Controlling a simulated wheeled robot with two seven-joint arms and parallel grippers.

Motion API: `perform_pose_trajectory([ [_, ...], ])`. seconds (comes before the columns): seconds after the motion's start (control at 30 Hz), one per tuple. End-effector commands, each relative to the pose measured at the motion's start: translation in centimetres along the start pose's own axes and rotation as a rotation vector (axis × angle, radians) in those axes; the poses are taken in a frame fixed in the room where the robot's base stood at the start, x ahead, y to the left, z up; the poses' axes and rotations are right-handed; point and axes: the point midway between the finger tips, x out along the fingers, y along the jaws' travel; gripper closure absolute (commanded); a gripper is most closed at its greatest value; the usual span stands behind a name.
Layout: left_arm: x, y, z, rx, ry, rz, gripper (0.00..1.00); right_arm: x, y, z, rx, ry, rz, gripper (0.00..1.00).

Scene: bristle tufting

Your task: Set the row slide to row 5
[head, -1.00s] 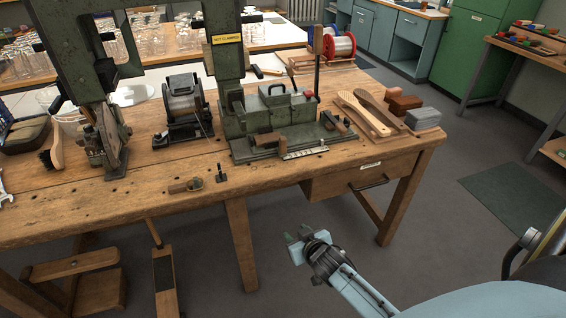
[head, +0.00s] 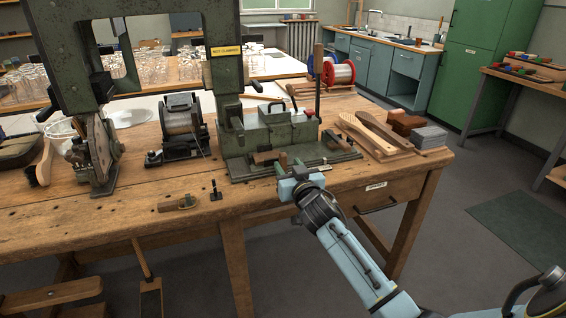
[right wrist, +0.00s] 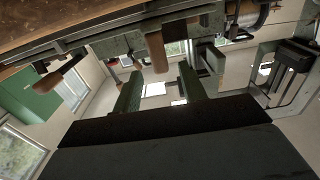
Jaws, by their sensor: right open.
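The green tufting machine (head: 240,130) stands on the wooden bench, with a flat green slide base (head: 238,166) along its front. Short wooden handles (head: 265,157) show at this base. My right gripper (head: 292,168) is at the front of the base, open and empty, and covers part of it. In the right wrist view its two green fingers (right wrist: 160,78) stand apart. A wooden handle (right wrist: 156,52) shows just beyond the gap between them; I cannot tell whether it touches. The row scale is largely hidden behind the gripper, so I cannot read the row. My left gripper is not in view.
Wooden brush backs (head: 372,132) and a grey block (head: 429,137) lie to the right on the bench (head: 110,220). A black motor unit (head: 182,130) stands left of the machine. A small wooden tool (head: 177,203) lies near the front edge.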

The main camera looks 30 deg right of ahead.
Motion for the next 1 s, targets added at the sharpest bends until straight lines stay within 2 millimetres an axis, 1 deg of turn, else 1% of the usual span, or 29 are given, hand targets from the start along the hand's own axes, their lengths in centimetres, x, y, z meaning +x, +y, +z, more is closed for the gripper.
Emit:
perform_pose_trajectory([
  [0.03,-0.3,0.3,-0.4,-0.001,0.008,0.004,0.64,1.1,0.0,0.1,-0.002,0.002,0.000,0.58],
  [0.1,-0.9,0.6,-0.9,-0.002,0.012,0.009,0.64,2.2,0.0,0.1,-0.002,0.002,0.000,0.58],
  [0.3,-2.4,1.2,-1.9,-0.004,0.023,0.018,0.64,4.4,0.0,0.1,-0.001,0.000,-0.001,0.58],
  [0.5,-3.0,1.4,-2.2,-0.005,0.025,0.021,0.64,5.1,0.0,0.1,-0.001,0.000,-0.001,0.58],
  [0.73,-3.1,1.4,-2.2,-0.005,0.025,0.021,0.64,5.1,0.0,0.0,-0.001,0.000,-0.001,0.58],
  [1.0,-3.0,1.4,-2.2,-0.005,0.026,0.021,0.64,5.1,0.0,0.1,-0.001,0.000,-0.001,0.94],
])
